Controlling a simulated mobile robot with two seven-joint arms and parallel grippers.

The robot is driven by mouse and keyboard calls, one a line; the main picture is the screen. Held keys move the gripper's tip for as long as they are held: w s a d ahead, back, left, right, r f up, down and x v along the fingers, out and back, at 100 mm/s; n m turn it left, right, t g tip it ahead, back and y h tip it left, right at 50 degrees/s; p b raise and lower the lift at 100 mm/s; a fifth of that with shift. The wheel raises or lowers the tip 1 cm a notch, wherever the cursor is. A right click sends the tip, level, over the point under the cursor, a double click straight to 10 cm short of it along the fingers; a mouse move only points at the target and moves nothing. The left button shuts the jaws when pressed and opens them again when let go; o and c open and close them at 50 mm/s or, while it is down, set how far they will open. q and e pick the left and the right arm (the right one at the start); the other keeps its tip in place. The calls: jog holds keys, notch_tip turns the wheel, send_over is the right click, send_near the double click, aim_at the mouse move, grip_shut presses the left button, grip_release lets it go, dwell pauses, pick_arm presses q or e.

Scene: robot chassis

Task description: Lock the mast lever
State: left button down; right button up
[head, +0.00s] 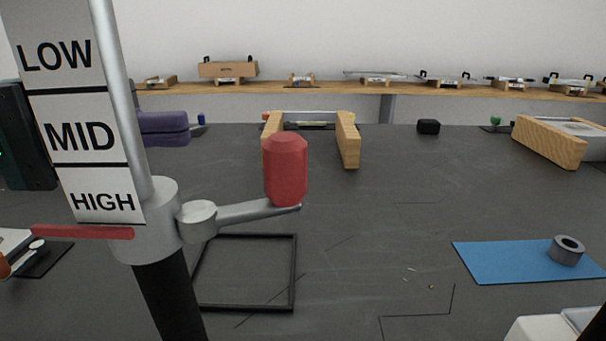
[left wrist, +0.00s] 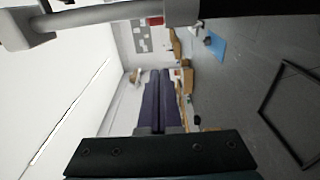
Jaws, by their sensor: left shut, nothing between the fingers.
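The mast lever is a silver arm (head: 245,212) with a red knob (head: 285,172). It sticks out to the right from a silver collar (head: 150,240) on the mast (head: 122,100), its knob upright. A red pointer (head: 85,232) lies at the lower edge of the LOW, MID, HIGH sign (head: 78,140), just below HIGH. My left gripper (head: 188,128) is behind the mast, partly hidden by it, its purple fingers shut and empty, apart from the lever. The shut fingers also show in the left wrist view (left wrist: 160,90), with the silver mast rod (left wrist: 110,12) across the top. My right gripper is out of view.
A black square frame (head: 295,272) lies on the dark floor below the lever. Wooden-sided stands (head: 347,140) and a black block (head: 428,127) are farther back. A grey ring (head: 566,250) sits on a blue mat (head: 500,266) at right.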

aim_at(265, 135)
pick_arm(q)
jog(key=shift+a, duration=0.1)
jog(key=shift+r, duration=0.1)
jog(key=d+p, duration=0.1)
jog(key=d, duration=0.2)
jog(key=s+d+p, duration=0.1)
jog(key=d, duration=0.2)
jog(key=s+d+p, duration=0.1)
jog(key=d+p, duration=0.1)
jog(key=d, duration=0.1)
jog(key=shift+d, duration=0.1)
jog(key=shift+s, duration=0.6)
